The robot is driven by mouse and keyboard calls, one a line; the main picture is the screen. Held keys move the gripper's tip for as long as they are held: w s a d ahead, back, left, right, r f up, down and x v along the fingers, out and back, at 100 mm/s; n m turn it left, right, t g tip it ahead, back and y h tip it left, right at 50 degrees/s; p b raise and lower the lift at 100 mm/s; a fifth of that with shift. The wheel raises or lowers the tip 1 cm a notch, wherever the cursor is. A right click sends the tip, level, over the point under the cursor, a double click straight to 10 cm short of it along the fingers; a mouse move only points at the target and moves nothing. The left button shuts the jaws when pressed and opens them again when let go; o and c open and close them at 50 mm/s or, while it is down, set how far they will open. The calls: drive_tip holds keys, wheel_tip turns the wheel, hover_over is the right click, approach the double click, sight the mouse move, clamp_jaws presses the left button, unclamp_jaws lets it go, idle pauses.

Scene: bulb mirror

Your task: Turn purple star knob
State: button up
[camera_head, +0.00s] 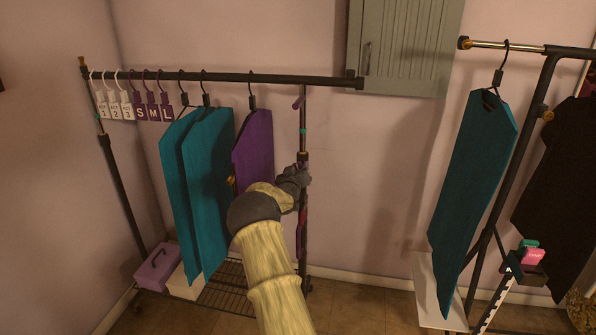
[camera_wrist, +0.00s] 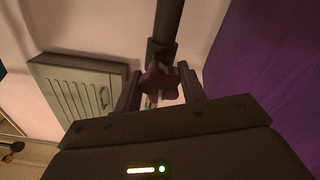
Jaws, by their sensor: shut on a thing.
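The purple star knob (camera_wrist: 159,83) sits on the dark upright post of the clothes rack, just below a thicker collar in the wrist view. My gripper (camera_wrist: 160,90) has one finger on each side of the knob and is shut on it. In the head view my gripper (camera_head: 301,172) reaches the rack's right-hand post (camera_head: 303,125) at about mid height. The knob is hidden there behind my gripper and wrist.
A purple garment (camera_head: 253,145) hangs just left of my gripper, with teal garments (camera_head: 209,180) further left. Size tags (camera_head: 140,108) hang at the rail's left end. A green cabinet (camera_head: 405,45) is on the wall. A second rack with a teal garment (camera_head: 473,180) stands right.

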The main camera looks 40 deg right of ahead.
drive_tip(key=n+b, duration=0.1)
drive_tip(key=n, duration=0.4)
drive_tip(key=shift+f+b, duration=0.1)
drive_tip(key=shift+b, duration=0.2)
drive_tip(key=n+b, duration=0.2)
drive_tip(key=n, duration=0.2)
drive_tip(key=shift+a+n, duration=0.1)
drive_tip(key=shift+n, duration=0.2)
drive_tip(key=n+b, duration=0.2)
drive_tip(key=n, duration=0.2)
drive_tip(key=shift+f+n+b, duration=0.1)
drive_tip(key=shift+n+b, duration=0.2)
drive_tip(key=shift+b, duration=0.1)
drive_tip(key=shift+n+b, duration=1.05)
drive_tip(key=shift+n, duration=0.95)
